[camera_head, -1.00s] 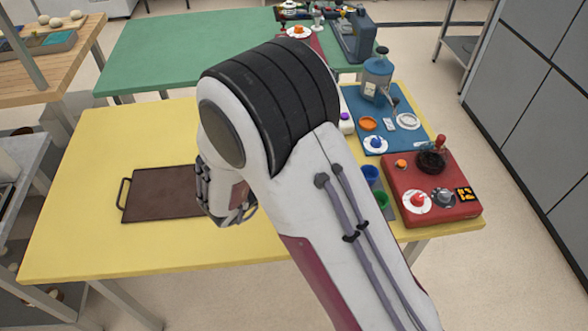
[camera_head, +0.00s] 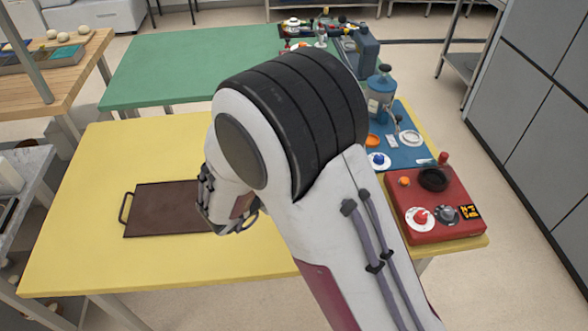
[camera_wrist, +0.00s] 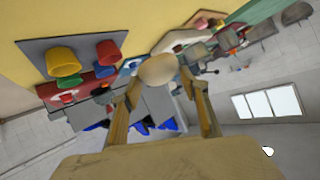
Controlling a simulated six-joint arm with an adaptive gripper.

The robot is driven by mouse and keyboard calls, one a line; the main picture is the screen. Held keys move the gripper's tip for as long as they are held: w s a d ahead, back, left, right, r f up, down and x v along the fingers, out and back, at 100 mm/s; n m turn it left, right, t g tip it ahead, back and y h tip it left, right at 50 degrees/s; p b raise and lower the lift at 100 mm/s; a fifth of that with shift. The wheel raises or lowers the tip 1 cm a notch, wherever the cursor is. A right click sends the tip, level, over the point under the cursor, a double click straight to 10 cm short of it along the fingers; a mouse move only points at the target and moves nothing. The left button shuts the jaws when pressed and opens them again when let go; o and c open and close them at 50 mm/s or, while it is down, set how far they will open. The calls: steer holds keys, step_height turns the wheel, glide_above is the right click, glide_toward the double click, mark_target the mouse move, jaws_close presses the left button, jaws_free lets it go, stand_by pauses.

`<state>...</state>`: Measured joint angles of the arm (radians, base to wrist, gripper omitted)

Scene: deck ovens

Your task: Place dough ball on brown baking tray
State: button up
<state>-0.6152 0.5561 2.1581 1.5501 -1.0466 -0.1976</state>
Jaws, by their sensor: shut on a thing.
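The brown baking tray (camera_head: 165,208) lies flat on the yellow table, with a dark handle at its left end. Its right end is hidden behind my arm. My gripper (camera_wrist: 158,82) is shut on a pale, round dough ball (camera_wrist: 158,69), held between the fingertips in the wrist view. In the head view, the wrist end of my arm is just right of the tray's visible part and above the table; the fingertips and ball are hidden there. The tray does not show clearly in the wrist view.
On the yellow table (camera_head: 75,255), a red unit (camera_head: 430,232) with knobs and a blue mat (camera_head: 408,155) with small items stand at the right. Coloured cups, including a yellow one (camera_wrist: 62,60), show in the wrist view. More dough balls (camera_head: 83,30) lie on a wooden table at upper left.

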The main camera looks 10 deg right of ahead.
steer(key=shift+a, duration=0.1)
steer(key=shift+a, duration=0.3)
steer(key=w+a+r+n+t+y, duration=0.1)
steer(key=w+a+n+y, duration=0.2)
steer(key=a, duration=0.4)
steer(key=w+a+r+n+t+y, duration=0.1)
steer(key=w+a+n+t+y, duration=0.15)
steer(key=a, duration=0.45)
steer(key=s+a+f+n+g+y, duration=0.1)
steer(key=s+a+n+g+y, duration=0.1)
steer(key=a+n+y, duration=0.7)
steer(key=s+a, duration=0.1)
steer(key=a, duration=0.7)
steer(key=shift+a+f, duration=0.15)
steer(key=shift+f, duration=3.1)
